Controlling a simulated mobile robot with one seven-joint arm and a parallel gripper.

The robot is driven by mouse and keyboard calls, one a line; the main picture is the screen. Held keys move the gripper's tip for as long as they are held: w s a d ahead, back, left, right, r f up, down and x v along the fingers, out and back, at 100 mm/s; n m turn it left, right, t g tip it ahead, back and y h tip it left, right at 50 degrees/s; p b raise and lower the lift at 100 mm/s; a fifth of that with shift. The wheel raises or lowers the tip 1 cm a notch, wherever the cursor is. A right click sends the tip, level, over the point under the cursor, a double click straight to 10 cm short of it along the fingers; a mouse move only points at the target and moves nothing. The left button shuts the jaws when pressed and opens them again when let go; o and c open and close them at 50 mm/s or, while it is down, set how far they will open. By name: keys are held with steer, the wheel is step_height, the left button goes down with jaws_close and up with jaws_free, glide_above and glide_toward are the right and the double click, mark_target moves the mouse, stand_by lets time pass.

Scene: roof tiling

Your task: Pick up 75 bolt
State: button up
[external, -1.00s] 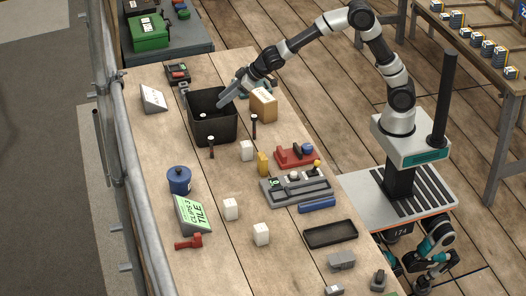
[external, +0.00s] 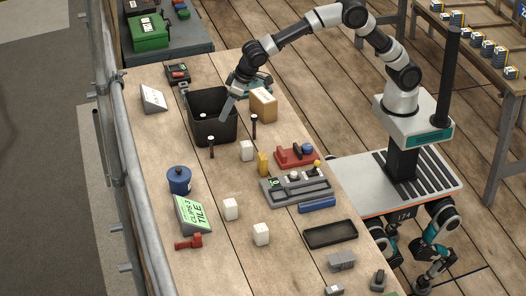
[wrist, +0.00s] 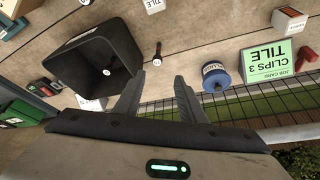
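Two dark upright bolts stand on the bench near the black bin (external: 213,132). One bolt (external: 211,147) with a pale head is in front of the bin, and another bolt (external: 254,126) is at its right. In the wrist view one bolt (wrist: 157,54) shows beside the bin (wrist: 122,38). I cannot read which bolt is 75. My gripper (external: 225,112) points steeply down in front of the bin's right part in the picture. Its fingers (wrist: 158,98) are spread, with nothing between them.
A cardboard box (external: 263,105) stands right of the bin. A metal rail (external: 110,130) runs along the left edge.

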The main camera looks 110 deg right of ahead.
mark_target(213, 138)
steer(key=x, duration=1.1)
steer(key=shift+a+f, duration=0.1)
steer(key=shift+f, duration=0.35)
steer(key=shift+d+x, duration=0.2)
steer(key=shift+x, duration=1.15)
steer(key=shift+d+x, duration=0.2)
steer(key=shift+x, duration=1.2)
steer(key=shift+s, duration=0.1)
steer(key=shift+r, duration=0.1)
jaws_close()
